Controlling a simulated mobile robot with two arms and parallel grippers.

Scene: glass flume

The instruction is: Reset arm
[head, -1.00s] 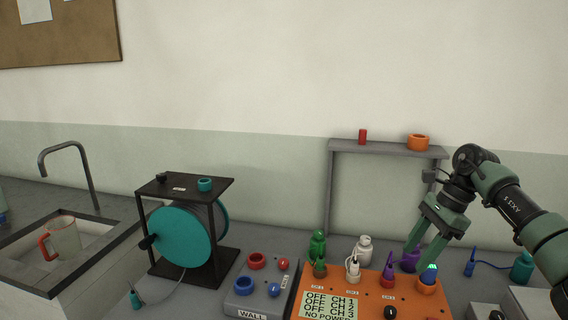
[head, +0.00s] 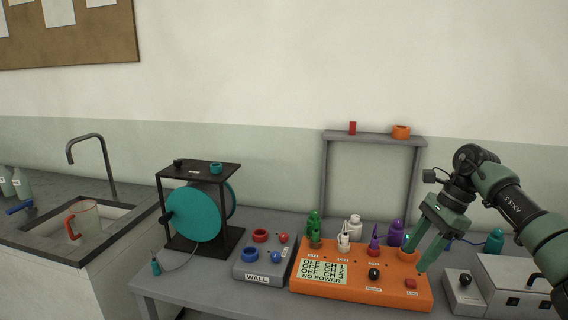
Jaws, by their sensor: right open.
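My right gripper (head: 413,255) comes in from the right on its green and black arm. Its two green fingers are spread open with nothing seen between them. The fingertips are over the right end of the orange control box (head: 330,285), near an orange ring socket (head: 407,254) and a red button (head: 411,283). I cannot tell whether they touch the box. My left gripper is not in view.
A grey shelf frame (head: 372,139) rises behind. A teal reel (head: 194,213) and a grey WALL panel (head: 262,268) stand left, a grey unit (head: 512,283) right. The sink (head: 90,226) is far left.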

